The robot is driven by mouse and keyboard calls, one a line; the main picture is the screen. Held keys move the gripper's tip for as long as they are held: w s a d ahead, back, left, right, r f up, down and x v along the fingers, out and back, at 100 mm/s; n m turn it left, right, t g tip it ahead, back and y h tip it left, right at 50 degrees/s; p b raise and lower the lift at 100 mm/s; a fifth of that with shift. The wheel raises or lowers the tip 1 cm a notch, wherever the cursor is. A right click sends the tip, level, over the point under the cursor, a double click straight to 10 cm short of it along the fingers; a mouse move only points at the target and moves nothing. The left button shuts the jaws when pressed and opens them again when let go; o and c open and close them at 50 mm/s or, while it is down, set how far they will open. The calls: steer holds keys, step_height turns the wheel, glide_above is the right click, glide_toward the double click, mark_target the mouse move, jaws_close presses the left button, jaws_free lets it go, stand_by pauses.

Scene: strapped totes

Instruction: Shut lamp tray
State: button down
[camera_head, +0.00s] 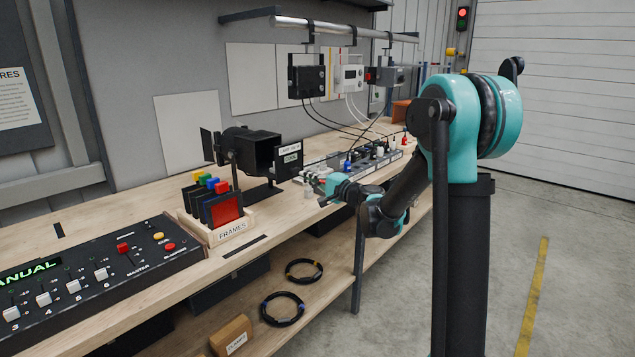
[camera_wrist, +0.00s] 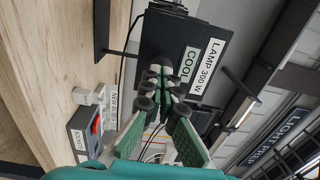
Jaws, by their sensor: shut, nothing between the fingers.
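The black stage lamp (camera_head: 250,152) stands on the bench with its barn doors to the left. At its right end is the lamp tray front (camera_head: 297,169), a black plate with labels reading LAMP 300 W and COOL. In the wrist view the tray front (camera_wrist: 205,32) is just beyond my gripper. I cannot tell how far the tray stands out from the housing. My gripper (camera_head: 308,181) is just below and right of the tray front. In the wrist view my gripper (camera_wrist: 163,88) has its fingers together and empty, overlapping the plate; contact is unclear.
A wooden frame rack (camera_head: 231,231) with coloured frames and a fader desk (camera_head: 95,270) stand left of the lamp. A strip of switches and plugs (camera_head: 375,160) lies behind my arm. A rail (camera_head: 330,27) with hanging boxes and cables runs above.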

mark_target(282, 168)
steer(key=shift+w+a, duration=0.45)
steer(key=shift+a, duration=0.1)
steer(key=x, duration=1.1)
steer(key=shift+s, duration=0.1)
